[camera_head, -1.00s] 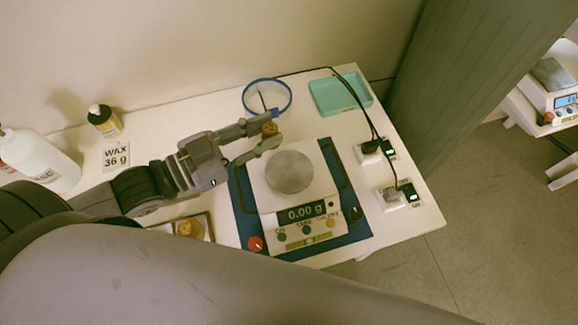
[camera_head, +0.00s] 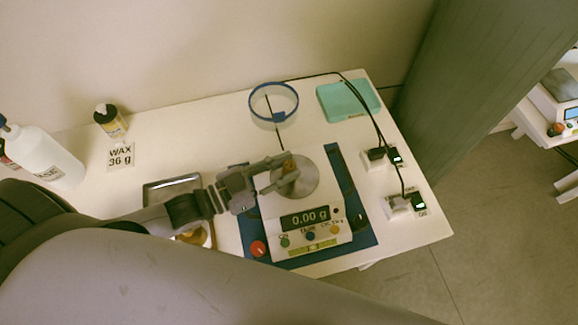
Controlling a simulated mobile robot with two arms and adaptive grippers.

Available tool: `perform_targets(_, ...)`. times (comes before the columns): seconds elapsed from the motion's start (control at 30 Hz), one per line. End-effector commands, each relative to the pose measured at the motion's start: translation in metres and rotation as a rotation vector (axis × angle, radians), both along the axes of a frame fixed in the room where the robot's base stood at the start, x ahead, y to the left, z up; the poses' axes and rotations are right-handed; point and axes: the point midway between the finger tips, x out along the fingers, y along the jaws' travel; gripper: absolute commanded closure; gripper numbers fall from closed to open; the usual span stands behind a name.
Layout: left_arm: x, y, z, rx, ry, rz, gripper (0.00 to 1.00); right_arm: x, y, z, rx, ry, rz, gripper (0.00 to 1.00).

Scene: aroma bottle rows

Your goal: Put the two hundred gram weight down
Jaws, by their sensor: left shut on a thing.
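My left gripper (camera_head: 287,176) is over the round steel pan (camera_head: 310,184) of the scale. It is shut on a small brass weight (camera_head: 289,164), which is partly hidden between the fingers. The scale's display (camera_head: 304,219) reads 0.00 g. I cannot clearly tell the small gap between the weight and the pan. The scale (camera_head: 331,235) sits on a blue mat (camera_head: 366,238). My right gripper is out of view.
A weight box with a brass piece (camera_head: 194,238) is partly hidden under my left arm. A metal tray (camera_head: 160,190) lies behind it. A blue ring (camera_head: 273,86), a teal tray (camera_head: 347,100), cables with plugs (camera_head: 398,203), a bottle (camera_head: 46,158) and a wax bottle (camera_head: 111,124) stand around.

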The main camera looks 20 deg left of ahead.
Motion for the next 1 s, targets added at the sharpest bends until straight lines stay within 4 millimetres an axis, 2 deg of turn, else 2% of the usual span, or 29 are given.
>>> perform_targets(0.1,0.013,-0.012,0.003,-0.002,-0.004,0.0,1.0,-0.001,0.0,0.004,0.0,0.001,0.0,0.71)
perform_targets(0.2,0.011,-0.01,-0.009,-0.001,0.001,0.0,1.0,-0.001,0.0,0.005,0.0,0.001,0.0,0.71)
perform_targets(0.6,0.01,-0.01,-0.015,-0.001,-0.001,0.0,1.0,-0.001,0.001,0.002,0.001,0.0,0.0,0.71)
perform_targets(0.63,0.01,-0.01,-0.015,0.001,0.001,0.0,0.75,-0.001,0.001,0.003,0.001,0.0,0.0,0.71)
perform_targets(0.9,0.01,-0.01,-0.015,0.001,0.001,0.0,0.57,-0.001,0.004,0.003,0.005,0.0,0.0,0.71)
perform_targets(1.0,0.01,-0.01,-0.015,0.001,0.001,0.0,0.57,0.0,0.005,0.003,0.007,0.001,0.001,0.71)
